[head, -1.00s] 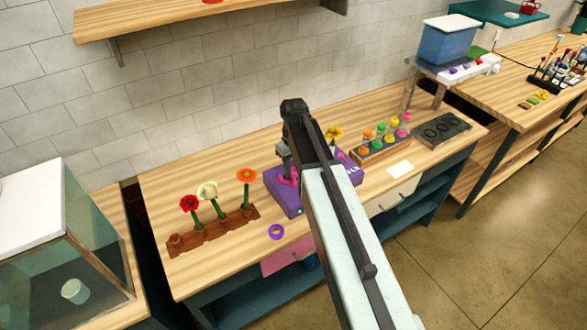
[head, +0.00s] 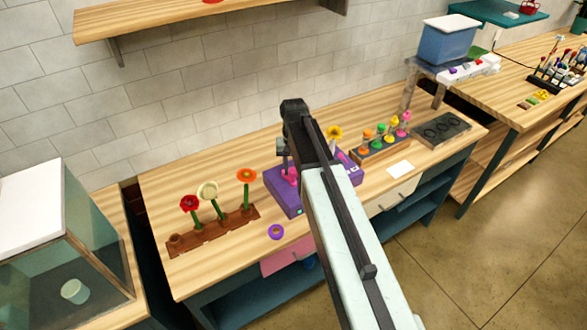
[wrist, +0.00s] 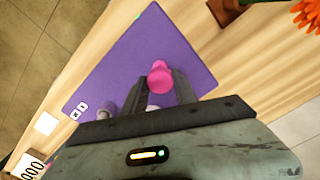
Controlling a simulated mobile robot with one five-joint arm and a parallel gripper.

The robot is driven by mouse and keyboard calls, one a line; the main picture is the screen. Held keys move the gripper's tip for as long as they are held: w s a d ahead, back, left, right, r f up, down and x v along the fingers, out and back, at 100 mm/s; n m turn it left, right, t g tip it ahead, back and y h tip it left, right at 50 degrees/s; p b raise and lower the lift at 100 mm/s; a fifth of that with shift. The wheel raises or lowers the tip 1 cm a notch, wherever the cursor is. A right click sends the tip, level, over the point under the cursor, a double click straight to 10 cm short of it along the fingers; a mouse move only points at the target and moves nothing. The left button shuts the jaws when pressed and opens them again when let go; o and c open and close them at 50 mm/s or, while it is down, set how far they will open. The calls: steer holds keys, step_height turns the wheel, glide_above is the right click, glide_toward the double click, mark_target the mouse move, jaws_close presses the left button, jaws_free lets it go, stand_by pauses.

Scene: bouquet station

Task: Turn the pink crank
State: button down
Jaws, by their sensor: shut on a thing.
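The pink crank (wrist: 160,78) stands on a purple box (wrist: 150,45), and its round knob shows between my fingers in the wrist view. In the head view the crank (head: 290,176) shows just left of my arm, on top of the purple box (head: 288,203). My gripper (wrist: 160,88) points down and is shut on the crank. My arm hides part of the box in the head view. A small green light shows on the box's front edge.
A brown rack (head: 215,230) with several flowers stands left of the box. A purple ring (head: 276,232) lies in front. A wooden rack (head: 380,150) of colourful items and a dark tray (head: 441,131) stand to the right.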

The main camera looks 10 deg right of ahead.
steer(key=shift+d, duration=0.1)
stand_by(0.3)
steer(key=c, duration=1)
jaws_free()
step_height(320, 180, up, 8)
steer(key=p, duration=0.8)
steer(key=shift+f, duration=0.1)
